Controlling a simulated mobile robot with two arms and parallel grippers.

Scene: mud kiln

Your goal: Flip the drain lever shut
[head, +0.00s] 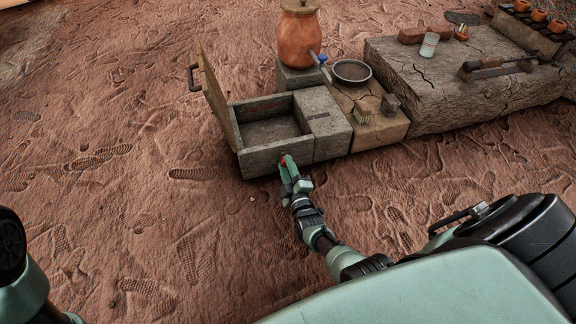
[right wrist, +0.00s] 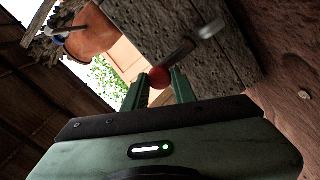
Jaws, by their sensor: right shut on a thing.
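The drain lever's red knob (right wrist: 159,77) sits between the fingertips of my right gripper (right wrist: 158,84) in the right wrist view. A grey metal piece (right wrist: 205,32) shows just beyond the knob, against the stone wall. In the head view my right gripper (head: 287,165) is at the front face of the stone basin (head: 262,157), shut on the lever. Only a small bit of red shows there at its tips, and the rest of the lever is hidden. My left gripper is not in view; only part of my left arm shows at the lower left.
A wooden lid (head: 215,92) stands raised at the basin's left side. A clay jar (head: 299,38) with a blue tap stands behind. A dark round pan (head: 351,72) and small blocks lie on the bench to the right. The footprinted ground in front is clear.

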